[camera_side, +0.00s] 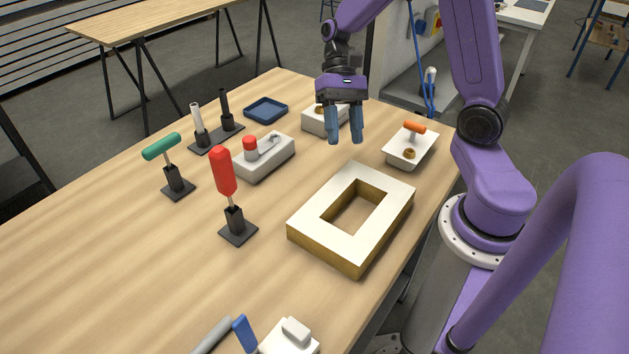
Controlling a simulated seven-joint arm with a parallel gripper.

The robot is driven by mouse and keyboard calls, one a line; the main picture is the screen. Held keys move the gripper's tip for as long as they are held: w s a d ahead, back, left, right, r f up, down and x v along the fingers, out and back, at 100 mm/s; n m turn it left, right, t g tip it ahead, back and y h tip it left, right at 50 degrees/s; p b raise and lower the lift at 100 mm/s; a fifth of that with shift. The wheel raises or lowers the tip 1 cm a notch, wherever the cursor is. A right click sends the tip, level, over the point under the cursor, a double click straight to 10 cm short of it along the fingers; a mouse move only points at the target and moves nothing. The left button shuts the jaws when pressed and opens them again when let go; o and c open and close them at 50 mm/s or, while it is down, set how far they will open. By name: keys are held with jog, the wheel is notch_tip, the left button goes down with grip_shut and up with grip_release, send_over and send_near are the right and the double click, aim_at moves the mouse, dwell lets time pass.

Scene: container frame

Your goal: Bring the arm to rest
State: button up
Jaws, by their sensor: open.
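My gripper (344,139) points down above the table (130,262), toward its far right part. Its two blue-grey fingers are apart, and I see nothing between them. It hangs in front of a white block (318,120) and partly hides it. The fingertips appear beyond the far edge of the white-topped rectangular frame (308,212), which lies flat with an open middle. I cannot tell the exact height of the fingertips over the table.
Nearby stand a white block with an orange handle (410,147), a grey block with a red knob (265,158), a blue tray (266,109), a red-handled tool (223,172) and a green-handled tool (161,147) in black stands. A white block (289,340) lies at the front. The table's left front is clear.

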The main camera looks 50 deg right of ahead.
jog(key=s+a+r+n+t+h, duration=0.1)
jog(key=s+a+n+t+h, duration=0.1)
jog(key=s+n, duration=0.5)
jog(key=s+a+n+t+h, duration=0.3)
jog(key=s+n, duration=0.4)
jog(key=n, duration=0.4)
jog(key=shift+s+a+r+t+h, duration=0.2)
jog(key=shift+a+r+t+h, duration=0.1)
jog(key=shift+r+t, duration=0.15)
dwell(1.4)
